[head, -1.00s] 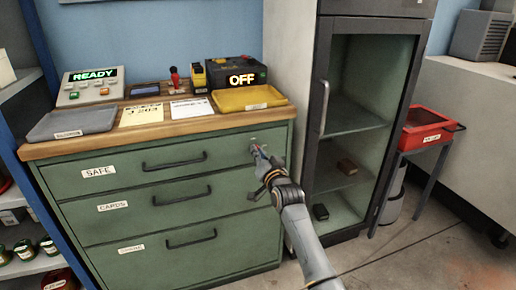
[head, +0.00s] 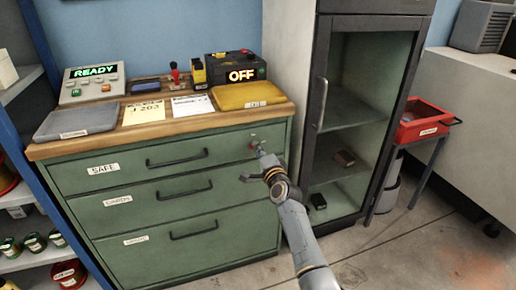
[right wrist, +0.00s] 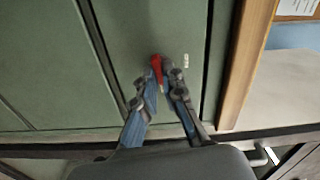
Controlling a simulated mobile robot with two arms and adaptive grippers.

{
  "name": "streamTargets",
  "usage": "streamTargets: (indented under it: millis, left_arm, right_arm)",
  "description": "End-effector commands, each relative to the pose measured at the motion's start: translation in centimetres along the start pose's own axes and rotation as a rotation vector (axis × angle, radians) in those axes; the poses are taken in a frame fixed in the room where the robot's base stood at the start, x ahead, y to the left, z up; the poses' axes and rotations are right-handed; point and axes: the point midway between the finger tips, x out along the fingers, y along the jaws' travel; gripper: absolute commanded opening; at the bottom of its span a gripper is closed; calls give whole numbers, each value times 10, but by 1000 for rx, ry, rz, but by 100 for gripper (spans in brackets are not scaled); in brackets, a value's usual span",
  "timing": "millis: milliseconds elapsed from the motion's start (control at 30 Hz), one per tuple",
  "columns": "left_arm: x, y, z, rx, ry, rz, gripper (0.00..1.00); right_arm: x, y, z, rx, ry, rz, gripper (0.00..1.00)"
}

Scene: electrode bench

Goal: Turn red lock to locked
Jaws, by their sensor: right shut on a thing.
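The red lock (head: 251,145) is on the right end of the top drawer front of the green cabinet (head: 218,145). In the right wrist view the red lock (right wrist: 156,69) is a small red handle between my fingertips, slightly tilted in the picture. My right gripper (head: 260,151) reaches the drawer front from the lower right. In the right wrist view my right gripper (right wrist: 162,72) is shut on the red lock. A small pale label (right wrist: 186,61) sits beside the lock, too small to read. My left gripper is not in view.
On the cabinet top stand a yellow tray (head: 240,96), a grey tray (head: 75,122), a box reading OFF (head: 230,70) and a panel reading READY (head: 93,82). The glass-doored cabinet (head: 317,110) stands close right of the arm.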

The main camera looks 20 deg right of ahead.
Motion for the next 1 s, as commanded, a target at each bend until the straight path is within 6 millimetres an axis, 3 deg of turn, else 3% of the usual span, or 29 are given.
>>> streamTargets:
  millis: [400,967,1000]
  left_arm:
    - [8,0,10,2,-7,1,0]
    - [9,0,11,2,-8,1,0]
    - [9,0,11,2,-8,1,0]
  right_arm:
    - [0,1,0,193,0,1,0]
    - [0,1,0,224,0,1,0]
    - [0,1,0,224,0,1,15]
